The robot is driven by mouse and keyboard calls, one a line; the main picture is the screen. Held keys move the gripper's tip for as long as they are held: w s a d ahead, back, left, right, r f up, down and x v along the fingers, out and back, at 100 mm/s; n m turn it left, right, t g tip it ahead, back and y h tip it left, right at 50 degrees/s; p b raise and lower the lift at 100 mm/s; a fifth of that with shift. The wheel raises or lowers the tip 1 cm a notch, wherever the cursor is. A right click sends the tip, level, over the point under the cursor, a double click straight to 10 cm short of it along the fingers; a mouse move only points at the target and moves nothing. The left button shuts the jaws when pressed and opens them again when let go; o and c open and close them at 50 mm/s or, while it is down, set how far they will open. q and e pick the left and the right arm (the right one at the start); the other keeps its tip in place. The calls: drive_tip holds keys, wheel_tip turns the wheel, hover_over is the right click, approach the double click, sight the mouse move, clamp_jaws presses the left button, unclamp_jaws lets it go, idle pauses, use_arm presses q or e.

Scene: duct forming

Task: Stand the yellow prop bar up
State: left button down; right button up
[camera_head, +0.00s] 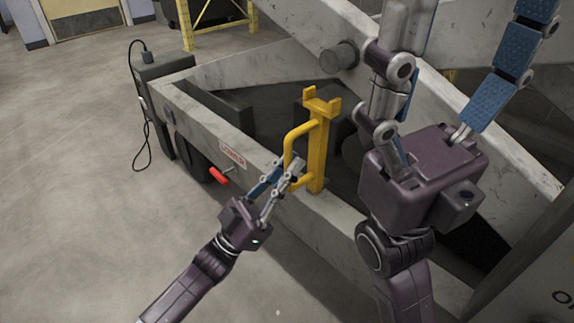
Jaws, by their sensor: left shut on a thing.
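The yellow prop bar (318,150) stands about upright at the near edge of the grey metal frame, with a forked top and a loop handle on its left side. Its foot meets the frame rail, but I cannot tell how it is seated. My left gripper (291,174) reaches in from the lower left and is shut on the lower part of the bar's handle. My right gripper (455,62) is close to the camera on the right, fingers spread wide apart and pointing up. It is empty and hides part of the frame behind it.
The grey frame (205,120) has sloping beams and a dark recess inside. A red lever (218,175) and a red-lettered label (233,155) are on its front. A dark box with a cable (140,110) is at its left corner. The concrete floor (70,200) at left is clear.

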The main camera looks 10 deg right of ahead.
use_arm(q)
drive_tip(key=shift+s+d+f, duration=0.1)
drive_tip(key=c, duration=2)
unclamp_jaws()
drive_tip(key=v, duration=1.2)
